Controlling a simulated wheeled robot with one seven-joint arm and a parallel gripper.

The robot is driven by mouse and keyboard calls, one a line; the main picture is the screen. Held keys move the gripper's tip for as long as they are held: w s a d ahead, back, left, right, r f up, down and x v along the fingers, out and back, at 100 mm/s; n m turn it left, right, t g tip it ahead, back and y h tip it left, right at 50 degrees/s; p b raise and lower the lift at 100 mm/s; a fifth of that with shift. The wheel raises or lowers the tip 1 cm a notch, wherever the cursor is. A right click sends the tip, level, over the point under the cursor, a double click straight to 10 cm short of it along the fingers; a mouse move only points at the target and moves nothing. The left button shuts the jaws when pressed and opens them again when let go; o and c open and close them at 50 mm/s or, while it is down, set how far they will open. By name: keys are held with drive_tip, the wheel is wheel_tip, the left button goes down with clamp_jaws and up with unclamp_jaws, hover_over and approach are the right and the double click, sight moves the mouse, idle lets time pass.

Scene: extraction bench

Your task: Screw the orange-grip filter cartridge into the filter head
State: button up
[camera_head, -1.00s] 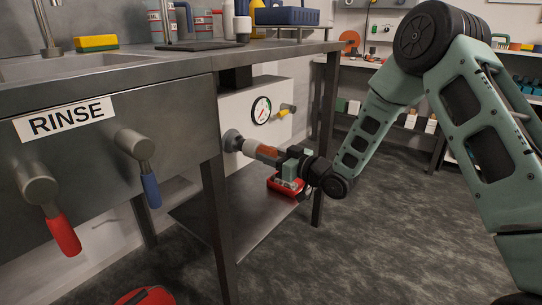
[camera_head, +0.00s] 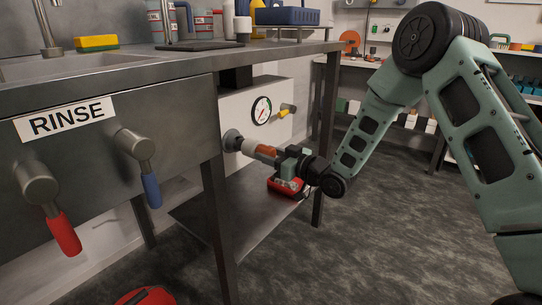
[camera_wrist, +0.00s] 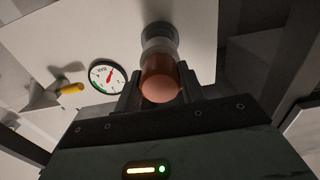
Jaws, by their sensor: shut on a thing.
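The orange-grip filter cartridge (camera_head: 264,150) lies level under the bench, its pale end at the grey round filter head (camera_head: 232,141) on the white panel. In the wrist view the cartridge's orange grip (camera_wrist: 161,84) sits between the dark fingers, and its pale collar meets the filter head (camera_wrist: 160,32). I cannot tell how far the thread is engaged. My gripper (camera_head: 282,157) is shut on the orange grip; it also shows in the wrist view (camera_wrist: 161,92). The fingers cover the sides of the grip.
A pressure gauge (camera_head: 261,111) and a yellow-handled valve (camera_head: 286,111) are on the panel close to the cartridge. A red object (camera_head: 284,186) is on the lower shelf beneath my gripper. A bench leg (camera_head: 325,140) stands to the right. The floor at right is clear.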

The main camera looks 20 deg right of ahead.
sight(261, 151)
drive_tip(key=shift+x, duration=1.55)
drive_tip(key=m+p, duration=0.2)
drive_tip(key=shift+r+p, duration=0.3)
drive_tip(key=shift+r, duration=0.05)
drive_tip(key=shift+m+p, duration=0.75)
drive_tip(key=shift+m, duration=0.35)
drive_tip(key=m+p, duration=0.2)
drive_tip(key=m, duration=0.1)
drive_tip(key=shift+f+m, duration=0.3)
drive_tip(key=shift+m, duration=0.7)
drive_tip(key=o, duration=1.2)
